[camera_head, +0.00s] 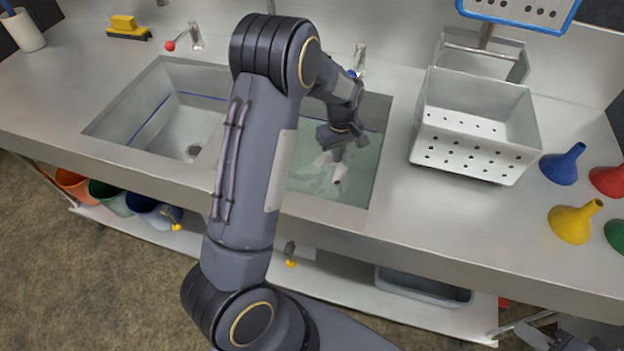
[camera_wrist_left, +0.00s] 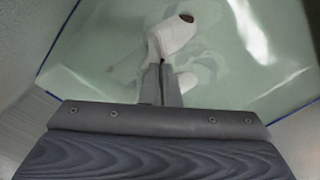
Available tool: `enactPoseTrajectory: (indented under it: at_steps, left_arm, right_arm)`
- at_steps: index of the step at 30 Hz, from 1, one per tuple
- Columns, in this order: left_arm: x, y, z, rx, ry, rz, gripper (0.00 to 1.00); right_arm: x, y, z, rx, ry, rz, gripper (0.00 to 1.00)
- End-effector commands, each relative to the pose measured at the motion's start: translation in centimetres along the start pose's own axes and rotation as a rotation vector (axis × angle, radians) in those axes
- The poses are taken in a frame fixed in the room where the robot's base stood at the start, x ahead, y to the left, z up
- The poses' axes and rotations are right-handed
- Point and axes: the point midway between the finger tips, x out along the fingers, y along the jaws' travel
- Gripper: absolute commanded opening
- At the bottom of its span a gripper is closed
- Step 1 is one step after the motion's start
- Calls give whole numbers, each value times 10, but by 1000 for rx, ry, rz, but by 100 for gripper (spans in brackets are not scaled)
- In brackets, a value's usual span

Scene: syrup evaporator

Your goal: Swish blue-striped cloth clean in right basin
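A white cloth (camera_wrist_left: 178,36) hangs in the pale green water of the right basin (camera_wrist_left: 95,75). It has a small dark brown spot or opening near its top, and I see no blue stripes on it. My left gripper (camera_wrist_left: 161,84) reaches down into this basin, its fingers close together on the cloth. In the head view the cloth (camera_head: 339,172) shows below the left gripper (camera_head: 334,155) at the water. The arm hides the basin's left part. My right gripper (camera_head: 528,328) is partly in view at the bottom right edge, away from the basin; its fingers are unclear.
The left basin (camera_head: 160,125) looks empty, with a drain. A white perforated bin (camera_head: 470,150) stands right of the right basin. Coloured funnels (camera_head: 572,222) stand at the far right. A yellow sponge brush (camera_head: 125,25) and faucets line the back.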

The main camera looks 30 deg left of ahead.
Motion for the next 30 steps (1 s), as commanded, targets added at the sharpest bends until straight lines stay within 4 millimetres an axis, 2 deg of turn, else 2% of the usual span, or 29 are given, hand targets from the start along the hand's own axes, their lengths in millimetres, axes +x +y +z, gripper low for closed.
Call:
enactPoseTrajectory:
  at_steps: [15,20,25,30]
  left_arm:
    - [1,-77,-68,-7,0,0,0]
    - [1,-96,-85,-4,1,1,0]
    - [0,-98,-87,2,0,0,0]
    - [-1,-76,-67,7,-1,-1,0]
  right_arm:
    - [5,2,2,0,0,0,36]
    - [6,3,3,0,0,0,36]
    - [5,2,3,0,0,0,36]
    - [2,1,1,0,0,0,36]
